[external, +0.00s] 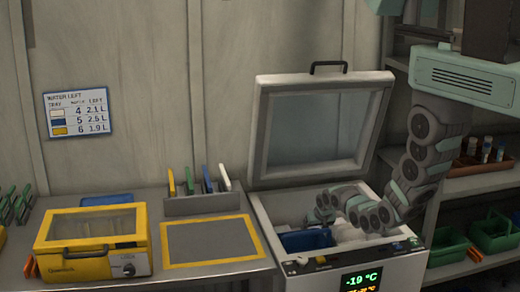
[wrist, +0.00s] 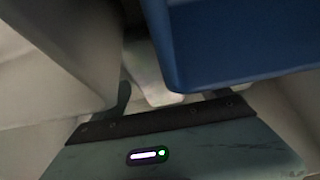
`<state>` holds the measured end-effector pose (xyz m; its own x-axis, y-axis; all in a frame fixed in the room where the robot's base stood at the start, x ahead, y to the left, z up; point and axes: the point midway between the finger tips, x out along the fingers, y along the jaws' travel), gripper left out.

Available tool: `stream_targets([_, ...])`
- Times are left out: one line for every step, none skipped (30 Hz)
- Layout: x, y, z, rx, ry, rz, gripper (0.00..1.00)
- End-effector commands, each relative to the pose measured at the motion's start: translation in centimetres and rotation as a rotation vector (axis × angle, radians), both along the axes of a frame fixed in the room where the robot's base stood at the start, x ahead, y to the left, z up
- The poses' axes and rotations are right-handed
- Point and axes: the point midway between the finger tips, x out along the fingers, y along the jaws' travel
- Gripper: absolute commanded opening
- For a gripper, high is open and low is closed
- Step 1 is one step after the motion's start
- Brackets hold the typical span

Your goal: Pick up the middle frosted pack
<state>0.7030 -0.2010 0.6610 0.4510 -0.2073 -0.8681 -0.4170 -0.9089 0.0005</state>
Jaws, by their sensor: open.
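My gripper (external: 322,212) is inside the open chest freezer (external: 262,228), low over its contents and just above and behind a blue bin (external: 306,240). Whitish frosted shapes (external: 345,233) lie right of the bin, partly hidden by my arm; I cannot tell separate packs or which is the middle one. In the wrist view, the blue bin (wrist: 245,40) fills the upper right, close to my gripper. A pale strip (wrist: 148,72) shows between the bin and a grey surface at left; I cannot tell if it is a pack. My gripper is open, with nothing visibly held.
The freezer lid (external: 318,125) stands raised behind; the freezer walls surround my gripper closely. Left on the bench are a yellow box (external: 92,245), a yellow-bordered mat (external: 210,240) and a rack (external: 200,204) with coloured slabs. Shelves with green bins (external: 492,235) stand right.

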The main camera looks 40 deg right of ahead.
Motion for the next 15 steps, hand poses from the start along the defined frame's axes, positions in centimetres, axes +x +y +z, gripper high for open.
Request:
stream_targets([0.2,-0.06,-0.16,0.0,-0.001,0.0,0.87])
stream_targets([0.26,-0.07,-0.2,0.0,-0.002,0.0,0.87])
stream_targets([0.29,-0.09,-0.23,0.0,-0.003,0.0,0.87])
stream_targets([0.29,-0.09,-0.26,0.0,-0.003,0.0,0.87])
stream_targets([0.28,-0.09,-0.25,0.0,-0.003,0.0,0.87])
stream_targets([0.27,-0.09,-0.24,0.0,-0.003,0.0,0.87])
stream_targets([0.26,-0.09,-0.25,0.0,-0.003,0.0,0.87])
stream_targets([0.24,-0.08,-0.26,0.0,-0.002,0.0,0.87])
stream_targets([0.25,-0.09,-0.25,0.0,-0.003,0.0,0.86])
stream_targets([0.24,-0.09,-0.26,0.0,-0.002,0.0,0.83])
stream_targets([0.24,-0.09,-0.26,0.0,-0.002,0.0,0.81])
stream_targets([0.23,-0.08,-0.26,0.0,-0.002,0.0,0.77])
stream_targets([0.24,-0.09,-0.26,0.0,-0.002,0.0,0.75])
stream_targets([0.22,-0.08,-0.27,0.0,-0.002,0.0,0.73])
stream_targets([0.22,-0.09,-0.27,-0.001,-0.002,0.0,0.69])
